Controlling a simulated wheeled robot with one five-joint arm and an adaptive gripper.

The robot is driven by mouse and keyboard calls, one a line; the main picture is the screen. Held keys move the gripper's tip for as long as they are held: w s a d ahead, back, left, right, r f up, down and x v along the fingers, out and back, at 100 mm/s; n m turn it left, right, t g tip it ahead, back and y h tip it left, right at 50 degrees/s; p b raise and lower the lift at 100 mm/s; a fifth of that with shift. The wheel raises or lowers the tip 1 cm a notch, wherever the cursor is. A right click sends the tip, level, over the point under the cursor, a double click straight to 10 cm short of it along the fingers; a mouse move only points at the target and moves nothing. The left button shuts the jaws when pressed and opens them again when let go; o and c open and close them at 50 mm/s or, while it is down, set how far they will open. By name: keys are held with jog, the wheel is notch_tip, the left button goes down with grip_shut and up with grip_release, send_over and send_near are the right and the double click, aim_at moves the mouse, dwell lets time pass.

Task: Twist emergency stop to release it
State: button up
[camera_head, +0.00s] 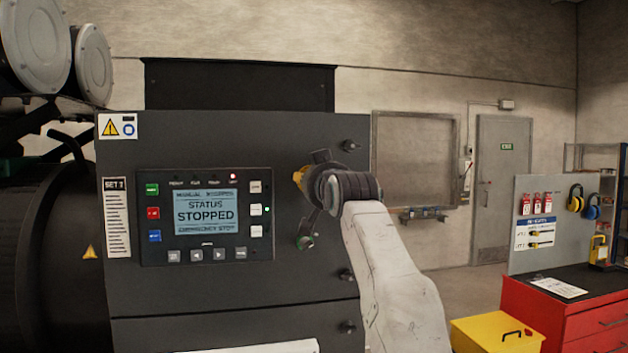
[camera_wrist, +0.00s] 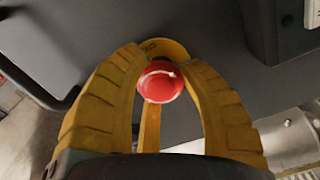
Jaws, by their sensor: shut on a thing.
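The emergency stop is a red mushroom button (camera_wrist: 160,82) with a pale curved mark on its face, seen in the wrist view on the dark panel. A yellow collar shows behind it. My gripper (camera_wrist: 162,85) has its yellow fingers around the button, one on each side and one below. It is shut on the button. In the head view my gripper (camera_head: 308,190) is at the dark cabinet front, right of the control display, and my wrist hides the button. The control display (camera_head: 206,214) reads "STATUS STOPPED" and "EMERGENCY STOP", with a red lamp lit above the screen.
Black latches (camera_head: 350,146) line the cabinet's right edge. A yellow box (camera_head: 497,335) and a red tool cabinet (camera_head: 565,310) stand at right. Open floor lies behind, towards the grey door (camera_head: 501,190).

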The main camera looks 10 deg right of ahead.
jog(key=m, duration=0.1)
jog(key=r+m, duration=0.1)
jog(key=m, duration=0.1)
jog(key=shift+s+p, duration=0.15)
jog(key=shift+p, duration=0.25)
jog(key=shift+c, duration=0.3)
jog(key=shift+m+p, duration=0.5)
jog(key=shift+m, duration=0.4)
grip_shut()
jog(key=shift+f, duration=0.1)
jog(key=o, duration=0.6)
grip_release()
jog(key=o, duration=0.3)
jog(key=shift+d, duration=0.25)
jog(key=o, duration=0.3)
jog(key=shift+a+f, duration=0.1)
jog(key=shift+a, duration=0.1)
jog(key=shift+o, duration=0.2)
jog(key=shift+f, duration=0.1)
